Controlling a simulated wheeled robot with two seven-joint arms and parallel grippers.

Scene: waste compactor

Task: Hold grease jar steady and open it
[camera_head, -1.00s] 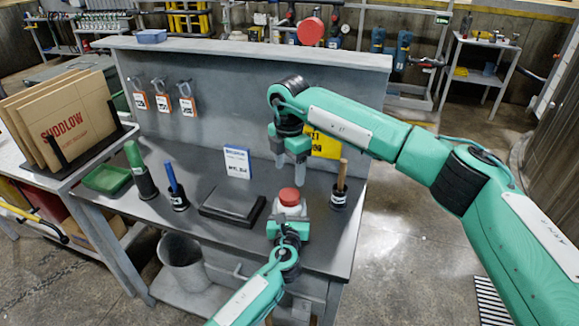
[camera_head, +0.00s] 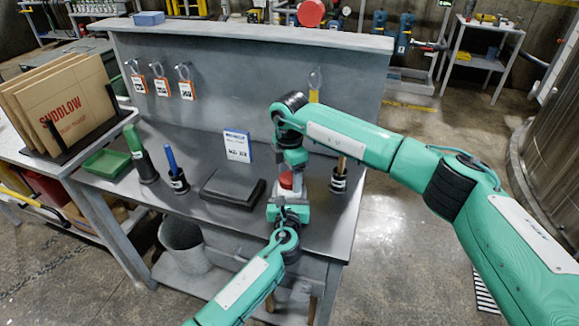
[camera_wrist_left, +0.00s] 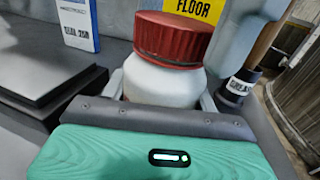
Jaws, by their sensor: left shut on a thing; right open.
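The grease jar has a white body (camera_wrist_left: 160,84) and a ribbed red lid (camera_wrist_left: 172,38). It stands upright near the workbench front, and its lid also shows in the head view (camera_head: 286,181). My left gripper (camera_head: 287,203) is shut on the jar body from the front, below the lid. My right gripper (camera_head: 291,176) points down from above, open, with its fingers at the lid's height. One pale finger shows right of the lid in the left wrist view. Whether it touches the lid cannot be told. The lid sits on the jar.
A back panel (camera_head: 240,90) rises behind.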

